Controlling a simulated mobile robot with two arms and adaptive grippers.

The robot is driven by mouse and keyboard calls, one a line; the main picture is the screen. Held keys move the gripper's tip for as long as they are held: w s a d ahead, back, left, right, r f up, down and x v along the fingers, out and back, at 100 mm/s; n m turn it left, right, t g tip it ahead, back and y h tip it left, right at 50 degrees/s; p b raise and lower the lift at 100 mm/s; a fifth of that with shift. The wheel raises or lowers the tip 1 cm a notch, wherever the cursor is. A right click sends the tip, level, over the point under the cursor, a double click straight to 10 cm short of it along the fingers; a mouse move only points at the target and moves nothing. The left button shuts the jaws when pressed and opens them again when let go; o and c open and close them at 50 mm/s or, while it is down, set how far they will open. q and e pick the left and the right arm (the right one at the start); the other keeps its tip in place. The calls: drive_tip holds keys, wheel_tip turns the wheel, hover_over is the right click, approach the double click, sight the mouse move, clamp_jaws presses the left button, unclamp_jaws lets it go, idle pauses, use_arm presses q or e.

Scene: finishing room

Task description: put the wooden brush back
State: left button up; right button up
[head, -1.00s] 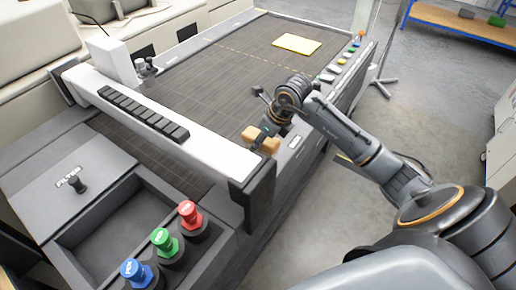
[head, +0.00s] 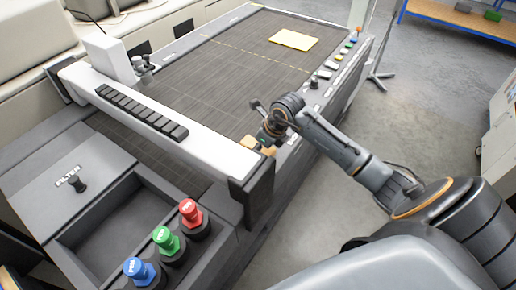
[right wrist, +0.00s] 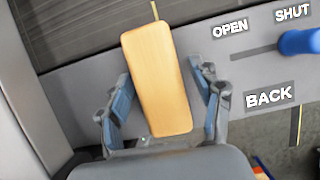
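The wooden brush (head: 266,151) is a light wood block at the near right edge of the dark machine bed (head: 230,75), close to the end of the white gantry. My right gripper (head: 267,138) is over it and hides part of it. In the right wrist view the brush (right wrist: 160,80) lies between the blue-padded fingers of the right gripper (right wrist: 167,105). The fingers are open, with a visible gap on the right side; the left pad is closer to the wood. My left gripper is in neither view.
The white gantry beam (head: 150,100) stands just left of the brush. A grey rail carries a BACK label (right wrist: 269,96) and a blue knob (right wrist: 300,42) by OPEN and SHUT. A yellow sheet (head: 293,39) lies far on the bed. Blue, green and red knobs (head: 190,212) stand in front.

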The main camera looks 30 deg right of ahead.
drive_tip(key=shift+r, duration=0.15)
drive_tip(key=shift+s+d+r, duration=0.1)
drive_tip(key=shift+d+r, duration=0.05)
drive_tip(key=shift+r, duration=0.2)
drive_tip(key=b+v, duration=0.2)
drive_tip(key=v, duration=0.7)
drive_tip(key=shift+s+r, duration=0.15)
drive_tip(key=shift+r, duration=0.15)
drive_tip(key=shift+b+v, duration=0.3)
drive_tip(key=shift+v, duration=0.45)
drive_tip(key=shift+f, duration=0.1)
